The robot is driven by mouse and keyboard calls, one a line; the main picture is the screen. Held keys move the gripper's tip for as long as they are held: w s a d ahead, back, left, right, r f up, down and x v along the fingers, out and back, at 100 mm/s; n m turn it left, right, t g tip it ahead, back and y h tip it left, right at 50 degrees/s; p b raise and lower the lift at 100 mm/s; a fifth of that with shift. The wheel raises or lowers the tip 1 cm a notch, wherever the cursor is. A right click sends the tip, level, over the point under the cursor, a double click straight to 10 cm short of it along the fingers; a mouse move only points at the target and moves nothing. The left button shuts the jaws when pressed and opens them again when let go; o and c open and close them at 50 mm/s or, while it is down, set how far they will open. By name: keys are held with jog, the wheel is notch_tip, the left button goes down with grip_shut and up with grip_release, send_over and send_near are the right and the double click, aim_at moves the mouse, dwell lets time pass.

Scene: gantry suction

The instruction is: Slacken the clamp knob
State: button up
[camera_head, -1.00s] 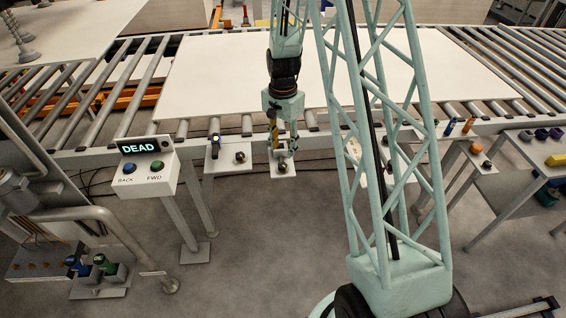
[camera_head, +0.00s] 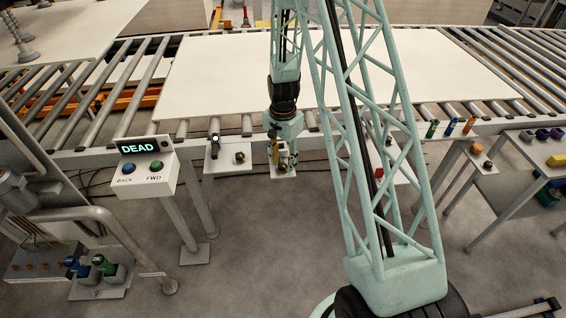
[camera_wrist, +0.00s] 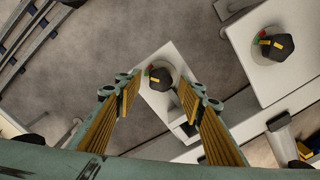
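My gripper (camera_head: 282,160) hangs in front of the conveyor, over a small white plate (camera_head: 288,174). In the wrist view its yellow-padded fingers (camera_wrist: 158,84) are apart. A black knob with a yellow mark (camera_wrist: 160,76) shows between the fingertips, on a pale round base with red and green marks. I cannot tell whether the fingers touch it. A second similar knob (camera_wrist: 276,45) sits on a wider white plate (camera_wrist: 262,82); in the head view that knob (camera_head: 239,157) is left of my gripper. No label shows which one is the clamp knob.
A white panel box (camera_head: 147,170) with a "DEAD" display and BACK and FWD buttons stands at the left. A large white sheet (camera_head: 215,75) lies on the conveyor rollers behind my gripper. A table at the right (camera_head: 515,163) holds small coloured parts.

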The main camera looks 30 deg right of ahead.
dwell(0.3)
jog(key=c, duration=0.8)
jog(key=shift+c, duration=0.2)
jog(key=shift+n+b, duration=0.3)
jog(key=shift+n, duration=0.3)
jog(key=shift+w+n+b, duration=0.1)
jog(key=shift+n+b, duration=0.3)
jog(key=shift+n, duration=0.8)
jog(key=shift+a+n+b, duration=0.1)
jog(key=shift+n+b, duration=0.4)
jog(key=shift+n, duration=1.3)
jog(key=o, duration=0.8)
